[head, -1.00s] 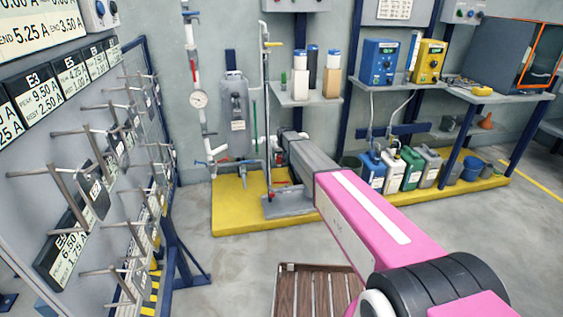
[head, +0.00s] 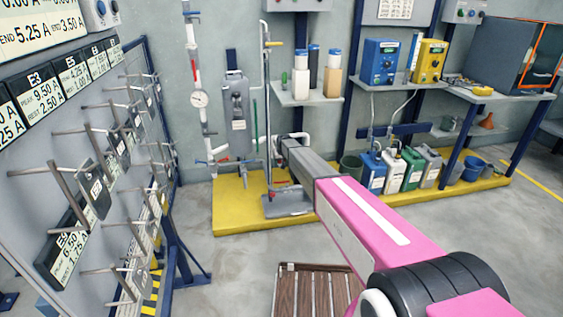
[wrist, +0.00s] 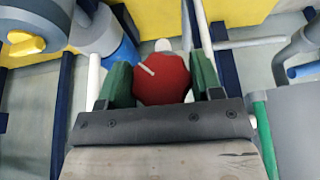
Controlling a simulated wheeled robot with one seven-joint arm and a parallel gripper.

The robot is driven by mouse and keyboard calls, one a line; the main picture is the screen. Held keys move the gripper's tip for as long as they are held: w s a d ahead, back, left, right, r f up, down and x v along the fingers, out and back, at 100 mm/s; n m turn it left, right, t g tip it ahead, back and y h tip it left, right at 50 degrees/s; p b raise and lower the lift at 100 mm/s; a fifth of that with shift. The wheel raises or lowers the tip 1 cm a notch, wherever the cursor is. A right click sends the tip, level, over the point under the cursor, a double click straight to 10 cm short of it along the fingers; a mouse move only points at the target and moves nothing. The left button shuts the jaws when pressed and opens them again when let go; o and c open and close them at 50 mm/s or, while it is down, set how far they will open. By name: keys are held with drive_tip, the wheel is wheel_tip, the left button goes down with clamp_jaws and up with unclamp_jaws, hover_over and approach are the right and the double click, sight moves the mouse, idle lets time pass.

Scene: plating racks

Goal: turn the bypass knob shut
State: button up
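A red faceted knob (wrist: 165,85) with a white pointer line fills the space between the two green fingers of my gripper (wrist: 161,82) in the wrist view. The fingers lie against its left and right sides, and the gripper looks shut on it. The pointer line slants toward the upper left of the picture. No label is readable on the knob, so I cannot confirm that it is the bypass knob. In the head view my arm reaches to the pipework above the yellow plinth (head: 232,205), and it hides the fingers and the knob.
A yellow knob (wrist: 27,44) and grey pipes stand left of my gripper in the wrist view. A grey panel (wrist: 292,125) and a green rod (wrist: 265,140) are at right.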

drive_tip(key=n+t+h, duration=0.1)
drive_tip(key=h, duration=0.3)
drive_tip(key=shift+a, duration=0.1)
drive_tip(key=shift+n+t+h, duration=0.3)
drive_tip(key=shift+t+h, duration=0.5)
drive_tip(key=shift+h, duration=0.6)
drive_tip(key=o, duration=0.9)
drive_tip(key=shift+s, duration=0.1)
drive_tip(key=v, duration=1)
drive_tip(key=shift+s+a+r, duration=0.1)
drive_tip(key=shift+a+r, duration=0.1)
drive_tip(key=shift+a, duration=0.05)
